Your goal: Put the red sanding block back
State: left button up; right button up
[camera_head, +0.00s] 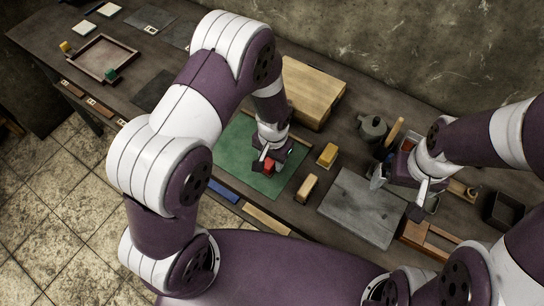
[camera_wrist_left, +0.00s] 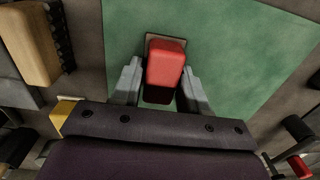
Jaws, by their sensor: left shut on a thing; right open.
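The red sanding block (camera_head: 268,168) is between the fingers of my left gripper (camera_head: 264,164), over the green mat (camera_head: 234,143). The left wrist view shows the red block (camera_wrist_left: 166,64) upright between the two grey fingertips of my left gripper (camera_wrist_left: 166,88), which is shut on it. A small pale-edged patch shows just behind the block; whether the block touches the mat or hangs above it I cannot tell. My right gripper (camera_head: 398,194) is open and empty at the right, beside the grey slab (camera_head: 362,207).
A yellow block (camera_head: 327,155) and a tan block (camera_head: 307,188) stand right of the mat. A large wooden block (camera_head: 311,91) lies behind it. A grey pot (camera_head: 373,128) is near my right arm. A blue strip (camera_head: 224,191) lies along the front edge. A wooden tray (camera_head: 102,57) is far left.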

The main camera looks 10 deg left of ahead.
pick_arm(q)
jog(key=o, duration=1.1)
jog(key=shift+f, duration=0.1)
notch_tip(320, 180, up, 12)
jog(key=r+b, duration=0.1)
jog(key=s+a+r+n+t, duration=0.1)
jog(key=s+a+r+n, duration=0.2)
jog(key=s+a, duration=0.4)
jog(key=shift+s+a+n, duration=0.3)
jog(key=shift+s+n, duration=0.1)
jog(key=shift+s, duration=0.55)
